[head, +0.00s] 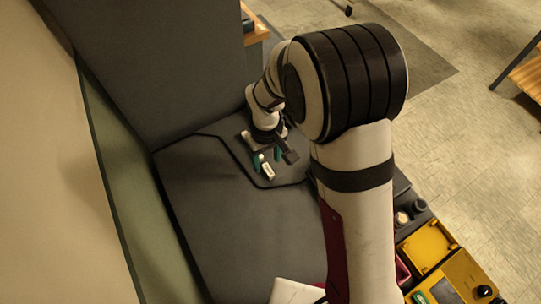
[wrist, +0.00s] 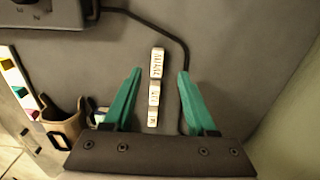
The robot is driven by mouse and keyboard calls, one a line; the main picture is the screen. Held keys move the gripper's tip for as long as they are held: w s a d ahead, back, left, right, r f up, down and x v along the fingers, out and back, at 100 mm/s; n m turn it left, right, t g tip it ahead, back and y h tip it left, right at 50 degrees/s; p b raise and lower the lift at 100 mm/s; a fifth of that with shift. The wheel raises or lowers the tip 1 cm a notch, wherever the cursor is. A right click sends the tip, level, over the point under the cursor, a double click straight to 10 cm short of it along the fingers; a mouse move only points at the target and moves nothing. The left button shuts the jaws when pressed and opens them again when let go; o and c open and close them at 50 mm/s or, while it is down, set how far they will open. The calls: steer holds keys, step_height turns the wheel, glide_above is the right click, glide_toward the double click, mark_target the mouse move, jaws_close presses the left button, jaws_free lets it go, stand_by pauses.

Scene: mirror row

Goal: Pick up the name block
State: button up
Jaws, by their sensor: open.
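Pale blocks with dark lettering lie in a line on a dark grey surface. In the wrist view I see a top block (wrist: 157,62), a middle block (wrist: 154,94) and a bottom block (wrist: 151,117). The lettering is too small to tell surely which is the name block. My gripper (wrist: 160,73) is open, its two teal fingers apart on either side of the line, with the top block around fingertip level in the picture. In the head view my gripper (head: 267,158) is low over the surface beside a pale block (head: 267,172); the other blocks cannot be told apart there.
A black cord (wrist: 165,27) runs past the blocks' right side. A tan holder (wrist: 67,126) and a strip with coloured patches (wrist: 18,80) are at the left. In the head view, yellow trays (head: 428,248) stand lower right; the grey surface (head: 225,235) is clear in front.

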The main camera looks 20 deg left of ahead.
mark_target(268, 170)
steer(key=f, duration=0.5)
steer(key=shift+w, duration=0.25)
jaws_close()
